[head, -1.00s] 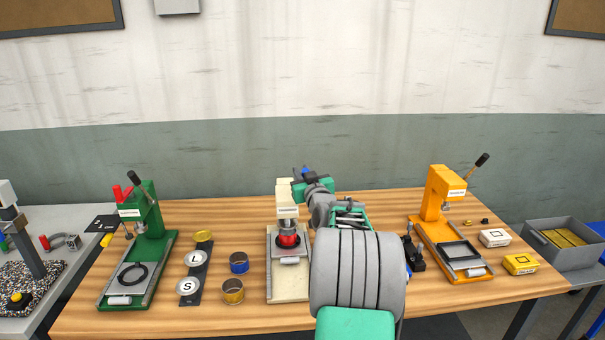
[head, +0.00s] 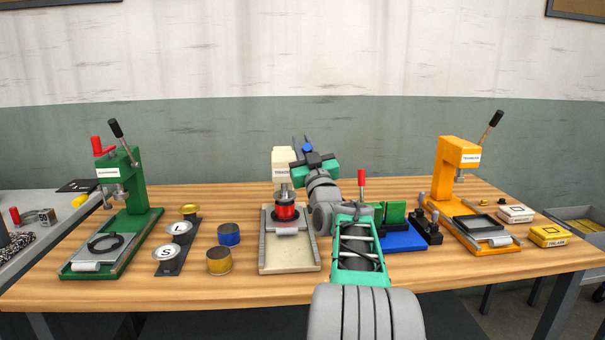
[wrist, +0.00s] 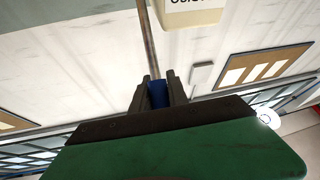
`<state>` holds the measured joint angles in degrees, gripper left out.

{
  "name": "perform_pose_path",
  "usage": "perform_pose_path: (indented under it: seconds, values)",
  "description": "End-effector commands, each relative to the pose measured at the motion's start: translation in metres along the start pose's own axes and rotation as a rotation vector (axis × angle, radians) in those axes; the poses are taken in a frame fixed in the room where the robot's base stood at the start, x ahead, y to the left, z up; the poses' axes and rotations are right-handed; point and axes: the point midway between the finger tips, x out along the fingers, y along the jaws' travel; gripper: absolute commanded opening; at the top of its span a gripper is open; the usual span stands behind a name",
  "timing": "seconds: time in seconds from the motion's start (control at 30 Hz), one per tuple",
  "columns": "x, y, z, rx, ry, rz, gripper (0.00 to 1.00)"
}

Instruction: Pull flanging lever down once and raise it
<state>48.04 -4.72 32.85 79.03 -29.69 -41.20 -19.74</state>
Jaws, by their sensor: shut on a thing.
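The cream press (head: 282,160) stands at the middle of the bench, with a red can (head: 285,211) under its head. A blue lever grip (head: 307,148) shows beside the press head, between the fingers of my gripper (head: 302,144). In the wrist view my gripper (wrist: 158,92) is shut on this blue grip (wrist: 157,95), and a metal lever rod (wrist: 148,40) runs up from it. The cream press head also shows there at the top (wrist: 187,14), with a partly cut-off label. My arm hides some of the area right of the press.
A green press (head: 134,185) stands left and an orange press (head: 447,180) right. Two discs marked L and S, a blue ring (head: 229,235) and a yellow ring (head: 219,261) lie left of the cream press. A blue block (head: 404,238) and a red-handled lever (head: 361,180) are close right of my arm.

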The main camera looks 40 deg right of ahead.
Motion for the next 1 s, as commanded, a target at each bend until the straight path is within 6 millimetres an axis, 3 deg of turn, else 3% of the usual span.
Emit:
perform_pose_path:
  seconds: [0.03,0.13,0.5,1.0]
  values:
    - [-0.012,-0.004,0.018,-0.006,0.032,0.002,0.0]
    - [-0.019,-0.005,0.02,-0.016,0.093,0.008,0.0]
    - [-0.033,-0.008,0.022,-0.044,0.256,0.024,0.0]
    - [-0.034,-0.008,0.018,-0.052,0.304,0.029,0.0]
